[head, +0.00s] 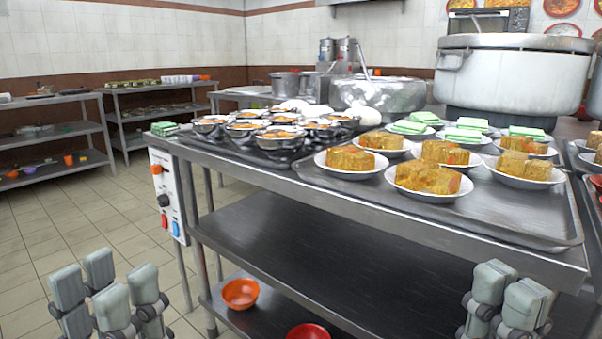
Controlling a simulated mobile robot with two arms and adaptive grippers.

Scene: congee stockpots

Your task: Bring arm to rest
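My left gripper (107,288) is at the bottom left of the head view, in front of the tiled floor. Its grey finger pads stand apart with nothing between them. My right gripper (508,297) is at the bottom right, in front of the steel table's lower part. Its pads look close together from this angle, and no object shows in them. The lower parts of both grippers are cut off by the picture's edge. Both are apart from the food and dishes.
A steel table (400,222) with trays of filled bowls crosses the middle and right. A large stockpot (510,80) stands behind. An orange bowl (240,294) and a red bowl (308,332) are on the lower shelf. The floor (75,215) at left is clear.

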